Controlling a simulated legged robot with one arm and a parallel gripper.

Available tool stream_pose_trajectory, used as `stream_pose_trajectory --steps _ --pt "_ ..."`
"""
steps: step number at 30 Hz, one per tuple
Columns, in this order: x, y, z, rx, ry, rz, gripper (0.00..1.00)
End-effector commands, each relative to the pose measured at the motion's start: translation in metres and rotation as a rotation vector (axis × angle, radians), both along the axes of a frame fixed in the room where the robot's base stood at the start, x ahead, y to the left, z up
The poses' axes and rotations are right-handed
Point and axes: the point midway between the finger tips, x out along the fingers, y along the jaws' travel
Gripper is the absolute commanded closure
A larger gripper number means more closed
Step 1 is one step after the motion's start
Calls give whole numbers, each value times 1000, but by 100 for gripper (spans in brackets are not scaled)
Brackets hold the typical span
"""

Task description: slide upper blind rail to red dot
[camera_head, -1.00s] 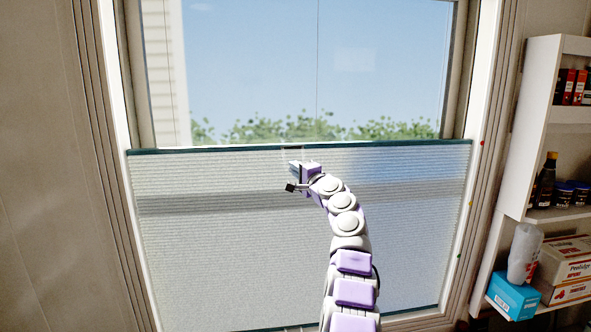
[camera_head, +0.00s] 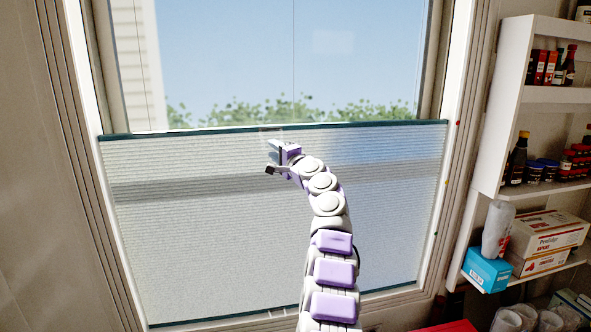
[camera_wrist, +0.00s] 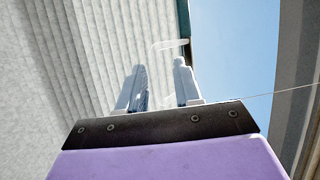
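The upper blind rail (camera_head: 200,130) is a thin dark teal bar across the window, at the top edge of the pale pleated blind (camera_head: 200,240). A small red dot (camera_head: 458,123) is on the right window frame, about level with the rail's right end in the picture. My gripper (camera_head: 271,156) is just below the rail, left of its middle. In the wrist view its two fingers (camera_wrist: 160,84) stand apart, open. A clear bent handle (camera_wrist: 168,45) by the rail (camera_wrist: 184,18) shows just beyond the fingertips. I cannot tell whether they touch it.
White shelves (camera_head: 509,100) stand on the right with bottles, jars and boxes. A blue box (camera_head: 487,270) and a white carton (camera_head: 545,232) are on a lower shelf. The lower blind rail (camera_head: 215,319) runs near the window's bottom. A plain wall is at left.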

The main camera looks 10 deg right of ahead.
Motion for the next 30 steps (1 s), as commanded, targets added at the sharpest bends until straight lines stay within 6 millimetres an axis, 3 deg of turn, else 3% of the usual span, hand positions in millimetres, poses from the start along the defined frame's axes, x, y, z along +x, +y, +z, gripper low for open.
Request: stream_pose_trajectory --steps 6,10,30 --pt "-21 -7 -9 8 -1 2 66" --pt "-28 -11 -3 4 -4 0 66" --pt "-73 -36 -13 10 2 -6 66"
